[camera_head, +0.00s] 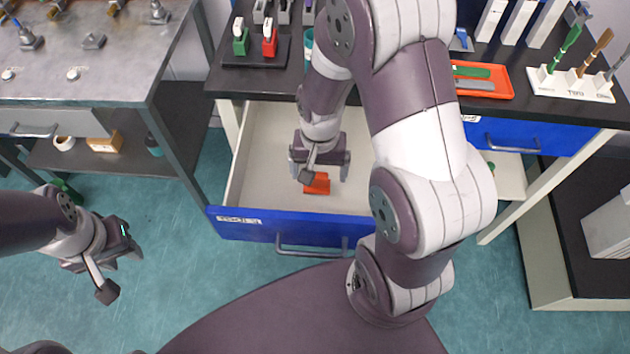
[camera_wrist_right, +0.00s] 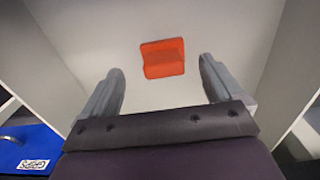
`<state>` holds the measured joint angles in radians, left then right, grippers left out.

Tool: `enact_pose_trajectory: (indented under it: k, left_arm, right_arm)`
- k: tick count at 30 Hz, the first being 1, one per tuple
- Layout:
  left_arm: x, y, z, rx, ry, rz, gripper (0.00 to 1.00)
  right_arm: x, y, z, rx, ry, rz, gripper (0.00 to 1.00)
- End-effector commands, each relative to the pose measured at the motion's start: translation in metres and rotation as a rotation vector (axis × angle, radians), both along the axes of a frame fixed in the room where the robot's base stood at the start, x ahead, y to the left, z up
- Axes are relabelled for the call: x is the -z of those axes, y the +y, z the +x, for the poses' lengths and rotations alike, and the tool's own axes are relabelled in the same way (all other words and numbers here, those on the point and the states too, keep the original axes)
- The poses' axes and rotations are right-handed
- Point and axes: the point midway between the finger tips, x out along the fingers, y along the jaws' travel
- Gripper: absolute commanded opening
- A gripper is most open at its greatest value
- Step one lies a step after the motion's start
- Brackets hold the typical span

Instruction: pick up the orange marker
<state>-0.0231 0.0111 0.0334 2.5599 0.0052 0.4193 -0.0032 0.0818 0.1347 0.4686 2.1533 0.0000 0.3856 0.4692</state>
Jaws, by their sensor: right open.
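A small orange-red object (camera_head: 317,184) lies on the floor of the open drawer (camera_head: 262,150). It looks blocky, with a fold or step across it, rather than pen-shaped; I see no other clear orange marker. It also shows in the right wrist view (camera_wrist_right: 163,58), ahead of and between the two fingers, apart from both. My right gripper (camera_head: 325,174) is open and empty, pointing down into the drawer above it, and hides part of it in the head view. My left gripper (camera_head: 120,268) hangs over the floor at the left, fingers apart, holding nothing.
The drawer's blue front (camera_head: 290,229) and pale side walls surround my right gripper. The dark worktop (camera_head: 490,107) above carries an orange tray (camera_head: 500,77), a white tool stand (camera_head: 570,86) and a black rack (camera_head: 255,54). A metal table (camera_head: 100,65) stands left.

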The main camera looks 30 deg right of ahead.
Motion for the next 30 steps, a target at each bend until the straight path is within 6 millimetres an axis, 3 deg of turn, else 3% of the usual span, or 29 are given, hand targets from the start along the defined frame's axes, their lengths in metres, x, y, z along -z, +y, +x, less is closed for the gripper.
enact_pose_trajectory:
  k: [7, 15, 17, 21, 30]
  left_arm:
    - [0.013, 0.0, 0.0, 0.0, 0.0, 0.0, 0.38]
    - [0.013, 0.0, 0.0, 0.0, 0.0, 0.0, 0.38]
    - [0.013, 0.0, 0.0, 0.0, 0.0, 0.0, 0.38]
    - [0.013, 0.0, 0.0, 0.0, 0.0, 0.0, 0.38]
    - [0.012, 0.0, 0.0, 0.0, 0.0, 0.0, 0.38]
  right_arm:
    - [0.045, 0.004, 0.005, 0.0, 0.002, 0.0, 0.94]
    - [0.049, 0.004, 0.005, -0.001, -0.001, 0.0, 0.94]
    - [0.049, 0.004, 0.005, -0.001, -0.001, 0.0, 0.77]
    - [0.049, 0.004, 0.005, -0.001, -0.001, 0.0, 0.32]
    - [0.047, 0.004, 0.006, -0.001, -0.001, 0.0, 0.3]
